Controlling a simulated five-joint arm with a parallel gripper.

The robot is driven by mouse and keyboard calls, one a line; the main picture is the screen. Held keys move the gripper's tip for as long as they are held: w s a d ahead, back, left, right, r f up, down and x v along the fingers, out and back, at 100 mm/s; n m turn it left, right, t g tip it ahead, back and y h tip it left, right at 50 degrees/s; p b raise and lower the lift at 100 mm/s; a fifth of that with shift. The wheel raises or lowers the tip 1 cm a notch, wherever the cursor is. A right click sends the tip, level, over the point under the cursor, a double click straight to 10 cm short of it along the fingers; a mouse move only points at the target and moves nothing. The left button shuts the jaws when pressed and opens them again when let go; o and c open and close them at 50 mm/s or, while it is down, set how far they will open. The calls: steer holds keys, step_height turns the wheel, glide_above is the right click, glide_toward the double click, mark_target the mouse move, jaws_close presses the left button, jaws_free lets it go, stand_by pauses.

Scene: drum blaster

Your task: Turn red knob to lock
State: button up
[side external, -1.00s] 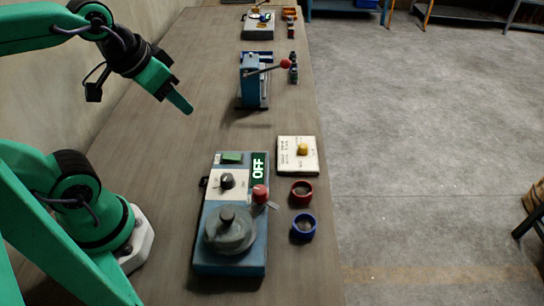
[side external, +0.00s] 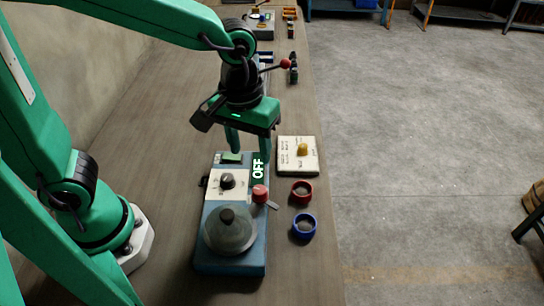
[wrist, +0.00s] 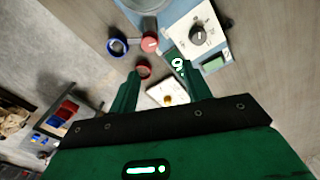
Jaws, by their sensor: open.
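A round drum lid (side external: 230,236) with a dark knob is at the near end. A dark dial (side external: 227,181) sits on a white panel. My gripper (side external: 251,151) is open and empty, pointing down above the far end of the machine by the display. In the wrist view, its fingers (wrist: 157,80) are apart with nothing between them.
A red ring (side external: 302,191) and a blue ring (side external: 304,226) lie right of the machine. A cream board (side external: 298,168) with a yellow knob is near the table's right edge. A device with a red-ended lever (side external: 286,64) stands behind my gripper.

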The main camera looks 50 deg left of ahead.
mark_target(259, 189)
steer(key=shift+d+f+n+g, duration=0.15)
steer(key=shift+d+f, duration=0.25)
steer(key=shift+d, duration=0.2)
steer(key=shift+d+f+n+g, duration=0.15)
steer(key=shift+d+f, duration=0.2)
steer(key=shift+d, duration=0.2)
steer(key=shift+f, duration=3.9)
steer(key=c, duration=1)
